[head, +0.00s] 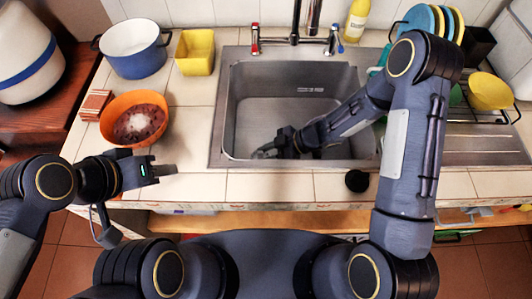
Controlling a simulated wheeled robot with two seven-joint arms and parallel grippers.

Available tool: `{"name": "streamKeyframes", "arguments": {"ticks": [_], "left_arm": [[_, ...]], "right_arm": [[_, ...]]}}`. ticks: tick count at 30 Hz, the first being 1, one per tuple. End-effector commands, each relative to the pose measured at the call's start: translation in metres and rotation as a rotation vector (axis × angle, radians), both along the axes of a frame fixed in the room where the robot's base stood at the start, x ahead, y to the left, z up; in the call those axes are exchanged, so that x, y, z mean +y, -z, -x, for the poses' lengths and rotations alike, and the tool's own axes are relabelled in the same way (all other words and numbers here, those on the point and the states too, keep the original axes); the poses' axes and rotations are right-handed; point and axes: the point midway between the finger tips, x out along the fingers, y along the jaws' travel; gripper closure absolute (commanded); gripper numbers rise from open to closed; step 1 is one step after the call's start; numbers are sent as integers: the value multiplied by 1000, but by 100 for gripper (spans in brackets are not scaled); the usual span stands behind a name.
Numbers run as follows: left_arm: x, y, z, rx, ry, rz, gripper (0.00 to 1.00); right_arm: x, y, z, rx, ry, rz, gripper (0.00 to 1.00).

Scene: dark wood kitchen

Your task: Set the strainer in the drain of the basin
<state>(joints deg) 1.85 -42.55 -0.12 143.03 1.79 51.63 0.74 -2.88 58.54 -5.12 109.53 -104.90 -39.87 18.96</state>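The steel basin (300,100) is set in the tiled counter. My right gripper (264,152) is low inside it, near the front left corner, pointing left. Its grey fingertips are small and dark here, and I cannot tell whether they hold anything. I cannot make out the strainer for certain, nor the drain; my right arm covers part of the basin floor. A small round black object (357,181) lies on the counter just in front of the basin's right end. My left gripper (166,171) is over the counter's front left, apart from the basin; its finger gap is not clear.
An orange bowl (120,103) stands behind my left gripper. A blue-white pot (135,50) and a yellow container (195,52) are at back left. The faucet (294,38) and a yellow bottle (356,20) stand behind the basin. A dish rack (475,112) is right.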

Motion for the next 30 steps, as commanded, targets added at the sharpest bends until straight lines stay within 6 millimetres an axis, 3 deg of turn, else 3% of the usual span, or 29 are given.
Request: {"name": "streamKeyframes", "arguments": {"ticks": [8,21,30], "left_arm": [[0,-2,0,0,0,0,64],[0,-6,0,0,0,0,64],[0,-6,0,0,0,0,64]], "right_arm": [[-5,-6,-1,-3,2,1,70],[-57,-44,-1,-1,0,0,70],[-61,-46,0,1,1,0,70]]}}
